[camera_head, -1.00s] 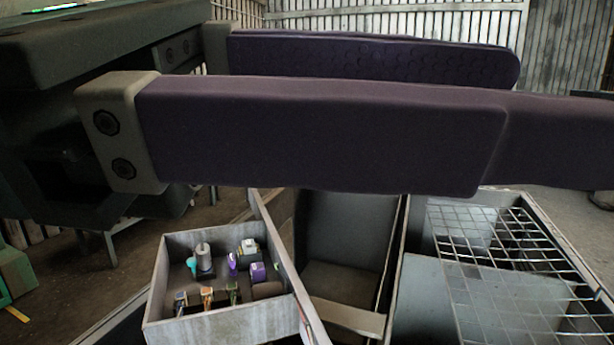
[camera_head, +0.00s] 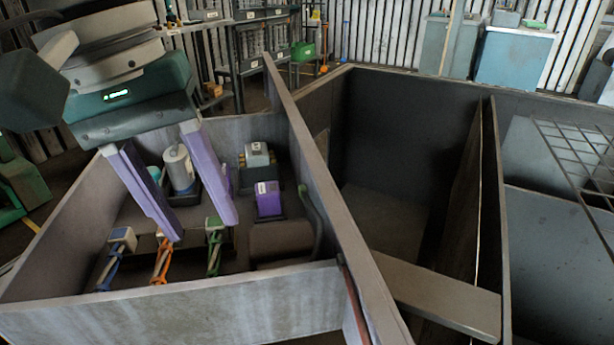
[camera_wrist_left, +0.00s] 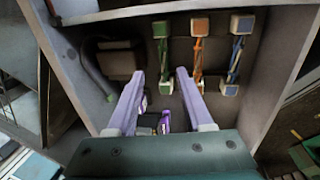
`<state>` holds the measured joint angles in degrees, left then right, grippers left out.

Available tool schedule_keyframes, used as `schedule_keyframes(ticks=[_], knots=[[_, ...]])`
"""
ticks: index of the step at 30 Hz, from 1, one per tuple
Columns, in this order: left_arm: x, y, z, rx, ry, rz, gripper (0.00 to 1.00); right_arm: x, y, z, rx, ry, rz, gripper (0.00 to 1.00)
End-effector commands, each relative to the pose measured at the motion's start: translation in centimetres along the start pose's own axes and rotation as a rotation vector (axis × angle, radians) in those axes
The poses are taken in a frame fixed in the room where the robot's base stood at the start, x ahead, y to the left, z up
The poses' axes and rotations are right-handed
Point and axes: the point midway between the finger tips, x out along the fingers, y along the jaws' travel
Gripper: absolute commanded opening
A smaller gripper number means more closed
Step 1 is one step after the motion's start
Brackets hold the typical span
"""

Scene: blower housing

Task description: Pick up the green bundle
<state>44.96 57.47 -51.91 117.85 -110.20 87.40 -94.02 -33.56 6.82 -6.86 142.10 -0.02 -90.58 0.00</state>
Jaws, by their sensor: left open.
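In the left wrist view the green bundle (camera_wrist_left: 163,52) shows just beyond the fingertips, between green-marked blocks. My left gripper (camera_head: 203,231) has two long purple fingers reaching down into the bin, spread apart with nothing between them. The left gripper (camera_wrist_left: 160,74) also shows in the wrist view, pointing toward the bundles. In the head view one fingertip is close to the green bundle; contact cannot be told. My right gripper is not seen.
An orange bundle (camera_head: 162,258) and a blue bundle (camera_head: 115,255) stand left of the green one.

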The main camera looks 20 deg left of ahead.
Motion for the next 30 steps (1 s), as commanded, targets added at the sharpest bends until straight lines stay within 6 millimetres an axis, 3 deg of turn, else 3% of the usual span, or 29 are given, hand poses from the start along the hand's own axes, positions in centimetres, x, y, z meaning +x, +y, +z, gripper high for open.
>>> schedule_keyframes(ticks=[10,19,30], knots=[[4.8,-0.7,0.2,-0.002,-0.004,0.001,0.51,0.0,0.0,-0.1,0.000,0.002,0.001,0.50],[5.4,-0.7,0.1,-0.001,-0.002,0.001,0.51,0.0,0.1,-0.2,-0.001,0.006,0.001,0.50],[5.3,-0.7,0.1,-0.001,-0.002,0.001,0.11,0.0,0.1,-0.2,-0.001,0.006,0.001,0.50]])
